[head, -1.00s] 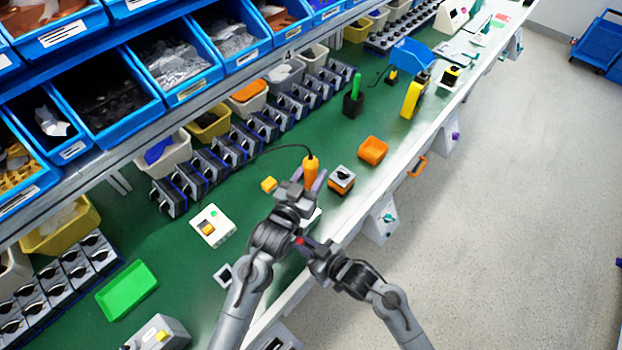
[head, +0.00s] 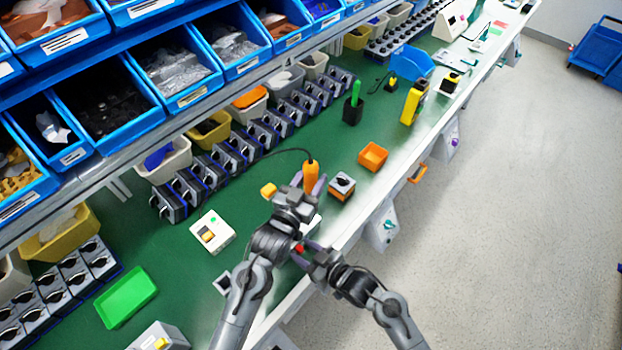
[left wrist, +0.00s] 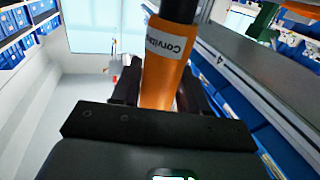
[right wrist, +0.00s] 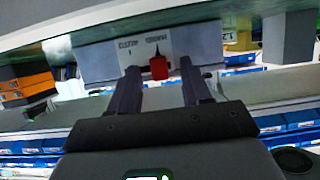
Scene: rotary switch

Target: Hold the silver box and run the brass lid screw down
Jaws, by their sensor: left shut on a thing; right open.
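My left gripper (head: 311,186) is shut on an orange driver (head: 311,174) with a cable, upright over the bench. The driver fills the middle of the left wrist view (left wrist: 166,70), with a white label. My right gripper (head: 306,254) is open, low beside the bench's front edge. In the right wrist view, its fingers (right wrist: 158,92) are either side of a red knob (right wrist: 159,68) on a pale grey, labelled box (right wrist: 130,52). It seems to be the silver box, mostly hidden by my arms in the head view. I cannot make out the brass screw.
An orange bin (head: 373,156), a cream switch box (head: 212,232) and a green tray (head: 127,297) are on the green bench. Rows of grey switch boxes line the back under blue bins.

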